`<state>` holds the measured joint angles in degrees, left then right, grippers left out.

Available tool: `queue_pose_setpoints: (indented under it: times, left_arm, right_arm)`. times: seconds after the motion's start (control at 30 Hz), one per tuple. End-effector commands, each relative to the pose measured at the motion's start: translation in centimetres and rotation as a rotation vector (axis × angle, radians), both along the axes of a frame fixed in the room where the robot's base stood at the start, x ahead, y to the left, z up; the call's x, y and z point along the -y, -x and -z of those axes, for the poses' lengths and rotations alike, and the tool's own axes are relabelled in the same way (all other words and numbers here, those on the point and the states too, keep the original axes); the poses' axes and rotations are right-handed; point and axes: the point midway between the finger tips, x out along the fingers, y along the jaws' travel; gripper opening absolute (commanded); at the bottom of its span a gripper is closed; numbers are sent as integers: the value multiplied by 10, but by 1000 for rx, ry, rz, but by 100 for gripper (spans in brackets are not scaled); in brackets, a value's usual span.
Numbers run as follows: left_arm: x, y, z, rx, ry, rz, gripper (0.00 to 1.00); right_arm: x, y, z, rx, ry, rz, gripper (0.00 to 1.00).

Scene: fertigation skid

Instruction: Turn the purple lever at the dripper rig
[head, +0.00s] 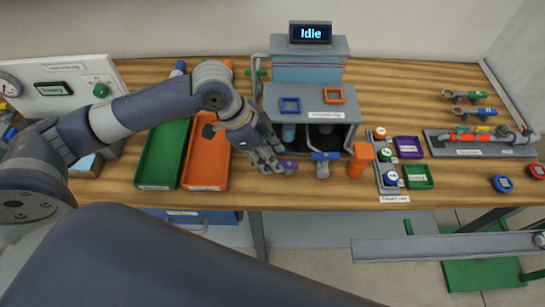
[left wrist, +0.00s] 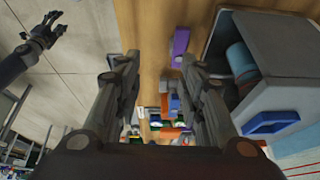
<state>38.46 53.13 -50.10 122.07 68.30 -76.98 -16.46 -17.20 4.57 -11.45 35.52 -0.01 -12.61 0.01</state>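The purple lever (left wrist: 180,45) shows there by the right fingertip; contact cannot be told. My right gripper (left wrist: 42,38) shows there with spread, empty fingers, over the floor.
A green tray (head: 163,153) and an orange tray (head: 207,165) lie left of the rig under my left arm. A rack with several round caps (head: 388,160) stands to the right. Pipework on a grey plate (head: 480,141) is at the far right.

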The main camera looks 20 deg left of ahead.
Motion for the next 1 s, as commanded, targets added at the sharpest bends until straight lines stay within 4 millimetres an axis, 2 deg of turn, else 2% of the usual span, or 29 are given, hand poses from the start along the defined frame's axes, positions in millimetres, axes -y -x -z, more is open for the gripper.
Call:
queue_pose_setpoints:
  times: [0.03,0.13,0.23,0.37,0.47,0.8,1.0]
  left_arm:
    - [-14,-8,-9,-1,-13,-7,37]
    - [-30,-13,-21,-18,-19,-17,37]
    - [-40,-17,-28,-29,-16,-28,37]
    - [-44,-18,-31,-38,-13,-34,37]
    - [-41,-19,-23,-41,-12,-33,37]
    - [-18,-27,34,-41,-12,-32,37]
    - [-9,-31,59,-39,-13,-33,37]
  right_arm:
    - [0,0,0,0,0,0,49]
    - [0,0,0,0,0,0,49]
    - [0,0,0,0,0,0,49]
    - [0,0,-1,0,0,0,49]
    - [0,0,-2,0,0,0,49]
    - [0,0,-13,0,0,0,49]
    - [0,0,-17,0,0,0,49]
